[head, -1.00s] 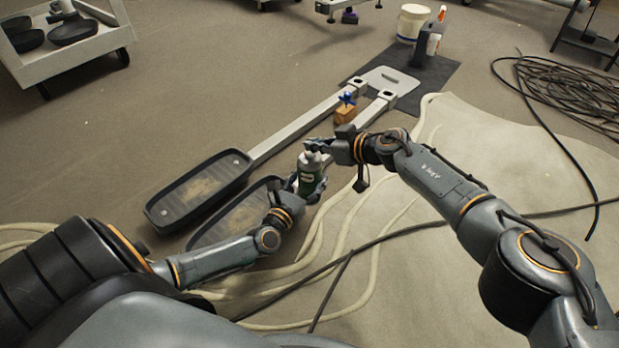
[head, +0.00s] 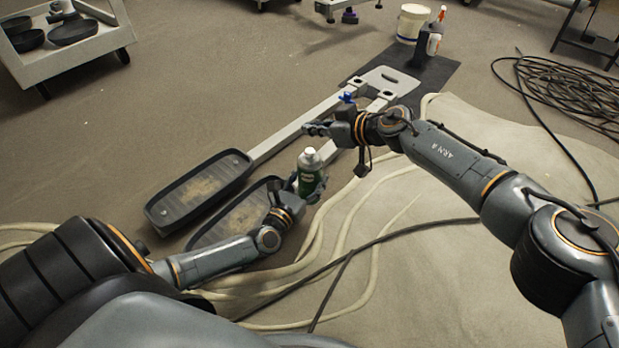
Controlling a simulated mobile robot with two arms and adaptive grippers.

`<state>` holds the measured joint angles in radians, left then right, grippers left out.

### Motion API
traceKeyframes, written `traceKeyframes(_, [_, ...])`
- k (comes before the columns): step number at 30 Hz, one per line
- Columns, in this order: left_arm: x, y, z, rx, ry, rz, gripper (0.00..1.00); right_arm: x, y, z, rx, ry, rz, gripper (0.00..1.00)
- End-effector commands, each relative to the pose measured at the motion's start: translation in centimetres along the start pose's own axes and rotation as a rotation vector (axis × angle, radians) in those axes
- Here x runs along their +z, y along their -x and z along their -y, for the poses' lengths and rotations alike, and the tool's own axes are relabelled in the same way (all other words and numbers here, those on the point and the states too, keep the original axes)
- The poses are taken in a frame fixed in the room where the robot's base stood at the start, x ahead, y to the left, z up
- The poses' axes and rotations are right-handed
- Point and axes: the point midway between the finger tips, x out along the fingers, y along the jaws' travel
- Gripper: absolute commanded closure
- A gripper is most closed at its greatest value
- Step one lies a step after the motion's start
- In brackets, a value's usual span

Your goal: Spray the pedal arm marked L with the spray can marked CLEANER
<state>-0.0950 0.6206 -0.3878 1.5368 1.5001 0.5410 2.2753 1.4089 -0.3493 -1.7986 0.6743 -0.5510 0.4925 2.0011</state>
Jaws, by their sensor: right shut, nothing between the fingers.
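Two pedal arms lie side by side on the floor, each a grey bar with a black, dirt-stained foot tray. The far-left pedal arm (head: 200,188) shows whole; the nearer pedal arm (head: 237,222) is partly hidden by my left arm and the can. No L mark can be read on either. A green spray can (head: 310,171) with a pale top stands upright in my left gripper (head: 307,190), which is shut around it, above the nearer tray's edge. Its label is too small to read. My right gripper (head: 310,128) is shut and empty, up and right of the can's top, apart from it.
A dark mat (head: 433,77) at the back holds a grey plate (head: 388,80) and bottles; a white bucket (head: 412,22) stands beside them. Pale hoses (head: 325,215) and black cables (head: 570,95) lie across the floor at right. A white cart (head: 90,45) stands at upper left.

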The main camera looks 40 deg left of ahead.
Motion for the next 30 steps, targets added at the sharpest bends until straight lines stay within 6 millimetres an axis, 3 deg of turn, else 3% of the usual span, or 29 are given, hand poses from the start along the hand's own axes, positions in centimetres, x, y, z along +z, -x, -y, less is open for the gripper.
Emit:
traceKeyframes(8, [0.2, -0.1, 0.0, 0.001, 0.0, 0.003, 0.78, 0.0, 0.2, -0.1, 0.001, 0.0, 0.0, 1.0])
traceKeyframes(14, [0.2, -0.1, 0.0, 0.001, 0.0, 0.003, 0.78, 0.0, 1.6, -0.2, 0.002, 0.003, 0.001, 1.0])
traceKeyframes(30, [0.1, -0.1, 0.0, 0.001, 0.0, 0.003, 0.78, 0.1, 10.2, -0.1, 0.001, 0.001, 0.002, 1.0])
